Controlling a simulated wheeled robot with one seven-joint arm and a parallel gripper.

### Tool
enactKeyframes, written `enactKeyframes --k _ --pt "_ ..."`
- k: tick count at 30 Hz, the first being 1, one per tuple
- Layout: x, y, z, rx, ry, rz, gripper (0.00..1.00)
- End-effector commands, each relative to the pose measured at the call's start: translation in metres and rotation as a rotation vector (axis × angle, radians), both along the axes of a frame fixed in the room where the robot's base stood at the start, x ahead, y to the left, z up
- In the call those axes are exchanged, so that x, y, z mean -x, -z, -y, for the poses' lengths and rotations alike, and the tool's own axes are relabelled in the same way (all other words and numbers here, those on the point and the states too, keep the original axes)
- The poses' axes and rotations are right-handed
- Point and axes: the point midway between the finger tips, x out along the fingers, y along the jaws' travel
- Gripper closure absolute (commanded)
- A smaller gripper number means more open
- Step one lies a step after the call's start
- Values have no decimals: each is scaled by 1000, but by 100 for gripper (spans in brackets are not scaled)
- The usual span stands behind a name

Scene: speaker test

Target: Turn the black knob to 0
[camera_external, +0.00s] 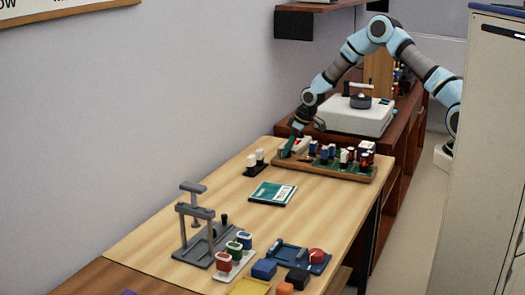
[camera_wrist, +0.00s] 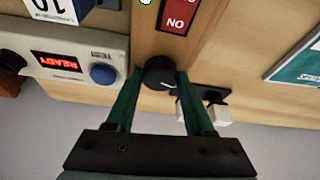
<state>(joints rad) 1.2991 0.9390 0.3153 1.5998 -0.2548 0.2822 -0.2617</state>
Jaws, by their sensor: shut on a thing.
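The black knob (camera_wrist: 158,72) is a small round knob on a wooden surface in the wrist view. A short pale mark shows near its lower right edge. My gripper (camera_wrist: 160,78) has its two green fingers on either side of the knob and is shut on it. In the external view my gripper (camera_external: 296,142) reaches down to the left end of the wooden board (camera_external: 345,176). There the knob is too small or hidden to make out. I see no 0 mark beside the knob.
Left of the knob in the wrist view is a pale box (camera_wrist: 25,50) with a red "READY" display (camera_wrist: 57,61) and a blue button (camera_wrist: 103,75). A red "NO" label (camera_wrist: 177,18) lies above. White blocks (camera_wrist: 218,114) stand close at right. A green booklet (camera_external: 272,193) lies on the table.

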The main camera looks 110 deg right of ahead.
Motion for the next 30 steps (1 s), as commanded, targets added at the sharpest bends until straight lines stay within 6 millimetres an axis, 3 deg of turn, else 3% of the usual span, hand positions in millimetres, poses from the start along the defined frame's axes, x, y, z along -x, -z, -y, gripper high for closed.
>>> enactKeyframes --k 22,23,26,30 --pt "1 0 1 -1 -108 -2 100" --pt "1 0 1 -1 -108 -2 46" --pt "1 0 1 -1 -107 -2 35" --pt "1 0 1 -1 -107 -1 34"
